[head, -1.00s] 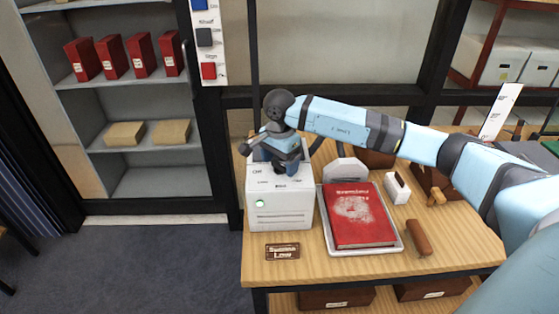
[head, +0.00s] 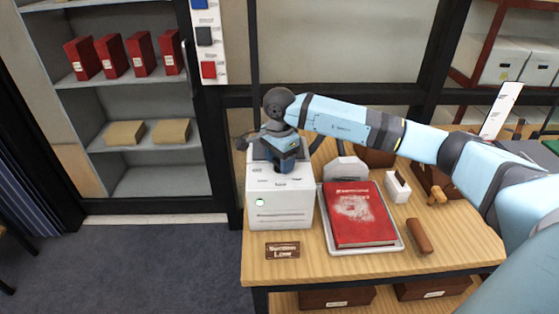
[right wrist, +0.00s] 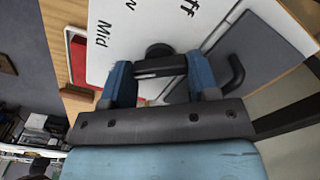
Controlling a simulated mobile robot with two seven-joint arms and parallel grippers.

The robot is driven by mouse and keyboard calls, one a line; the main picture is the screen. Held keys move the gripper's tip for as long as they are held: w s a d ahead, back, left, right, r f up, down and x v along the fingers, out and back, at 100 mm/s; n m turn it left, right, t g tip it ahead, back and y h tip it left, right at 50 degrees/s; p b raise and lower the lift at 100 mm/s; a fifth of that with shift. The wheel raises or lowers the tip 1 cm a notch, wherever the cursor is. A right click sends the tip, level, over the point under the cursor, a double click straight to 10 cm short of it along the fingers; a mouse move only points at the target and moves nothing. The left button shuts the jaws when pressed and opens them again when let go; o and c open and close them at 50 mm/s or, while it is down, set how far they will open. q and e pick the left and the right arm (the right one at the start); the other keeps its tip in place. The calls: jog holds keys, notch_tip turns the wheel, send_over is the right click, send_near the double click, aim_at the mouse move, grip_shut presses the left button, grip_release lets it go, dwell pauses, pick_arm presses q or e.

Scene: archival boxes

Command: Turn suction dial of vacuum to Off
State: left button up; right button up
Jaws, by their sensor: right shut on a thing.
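The vacuum (head: 280,208) is a white box with a green light on its front, at the left end of the wooden table. Its top carries printed labels; in the right wrist view the vacuum's top (right wrist: 130,50) shows "Mid" and parts of two other words, ending in "w" and "ff". My right gripper (right wrist: 160,72) points down onto the top and is shut on the dark suction dial (right wrist: 159,51), which sits between its blue fingers. The dial's pointing direction cannot be told. In the head view the gripper (head: 280,172) hides the dial. My left gripper is not in view.
A plaque (head: 282,250) reading "Suction Low" lies before the vacuum. A red book (head: 362,225) lies in a white tray (head: 398,247) just right of it. A brown-handled tool (head: 419,236) and a white block (head: 397,190) are further right. Shelves (head: 150,147) stand behind left.

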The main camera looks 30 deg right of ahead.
jog(key=m+b, duration=0.1)
jog(key=m, duration=1.1)
jog(key=shift+m, duration=0.4)
jog(key=m, duration=0.6)
jog(key=shift+r, duration=0.1)
jog(key=m+p, duration=0.1)
jog(key=m, duration=0.5)
jog(key=shift+m, duration=0.4)
jog(key=o, duration=0.9)
